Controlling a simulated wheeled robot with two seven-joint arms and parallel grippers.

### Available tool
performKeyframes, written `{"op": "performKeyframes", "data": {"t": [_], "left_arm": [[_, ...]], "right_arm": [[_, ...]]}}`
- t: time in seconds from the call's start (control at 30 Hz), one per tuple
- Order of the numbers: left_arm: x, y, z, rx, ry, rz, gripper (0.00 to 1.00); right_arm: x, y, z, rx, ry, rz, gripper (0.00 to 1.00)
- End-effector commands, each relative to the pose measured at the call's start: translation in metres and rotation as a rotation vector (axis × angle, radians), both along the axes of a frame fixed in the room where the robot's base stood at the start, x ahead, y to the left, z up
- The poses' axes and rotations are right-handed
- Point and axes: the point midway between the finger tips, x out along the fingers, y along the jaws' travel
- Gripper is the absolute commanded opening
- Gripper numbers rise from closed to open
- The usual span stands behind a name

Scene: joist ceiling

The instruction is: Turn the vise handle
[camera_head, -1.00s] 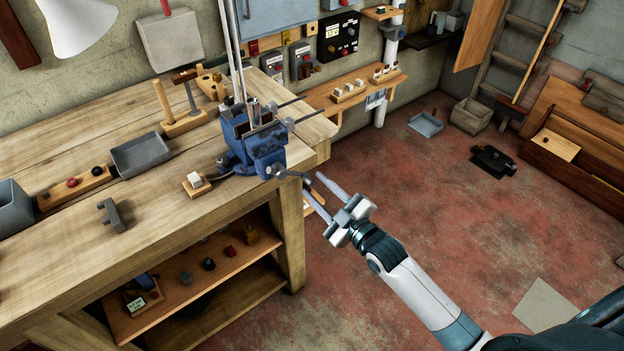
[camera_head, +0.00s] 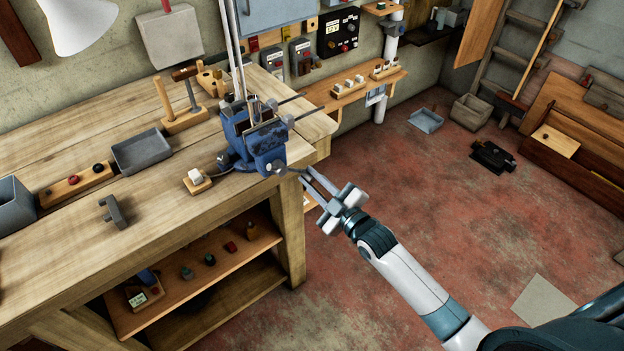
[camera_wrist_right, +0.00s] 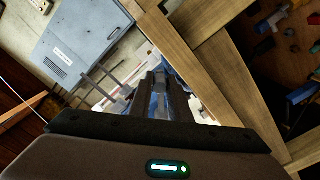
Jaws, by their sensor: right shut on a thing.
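The blue vise (camera_head: 250,140) is mounted at the right front corner of the wooden workbench (camera_head: 130,215). Its screw end (camera_head: 277,166) faces right, where the handle (camera_head: 300,172) sticks out past the bench edge. My right gripper (camera_head: 313,181) reaches in from the lower right, with its fingers shut on the handle. In the right wrist view the gripper (camera_wrist_right: 160,85) points at the blue vise, and its fingers and body hide most of the handle. My left gripper is not in the head view.
A small white block on a wooden base (camera_head: 197,181) stands left of the vise. A grey tray (camera_head: 142,152) and a grey bracket (camera_head: 114,211) lie on the bench. A lower shelf (camera_head: 190,285) holds small parts. The red floor to the right is largely open.

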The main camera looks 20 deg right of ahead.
Motion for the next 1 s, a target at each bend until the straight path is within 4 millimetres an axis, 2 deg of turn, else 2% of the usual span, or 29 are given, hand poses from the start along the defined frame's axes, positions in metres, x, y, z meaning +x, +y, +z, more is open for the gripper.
{"op": "performKeyframes", "data": {"t": [0.3,0.6,0.63,0.7,1.0], "left_arm": [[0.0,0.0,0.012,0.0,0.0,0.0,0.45],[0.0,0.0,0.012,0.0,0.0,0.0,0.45],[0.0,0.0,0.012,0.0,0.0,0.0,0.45],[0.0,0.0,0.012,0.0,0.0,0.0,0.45],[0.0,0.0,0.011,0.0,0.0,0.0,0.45]], "right_arm": [[0.003,-0.009,0.016,-0.17,-0.06,0.0,0.0],[0.004,-0.009,0.016,-0.185,-0.065,-0.001,0.0],[0.004,-0.009,0.016,-0.185,-0.065,-0.001,0.19],[0.004,-0.009,0.016,-0.184,-0.065,-0.001,0.36],[0.003,-0.009,0.015,-0.183,-0.063,-0.001,0.36]]}}
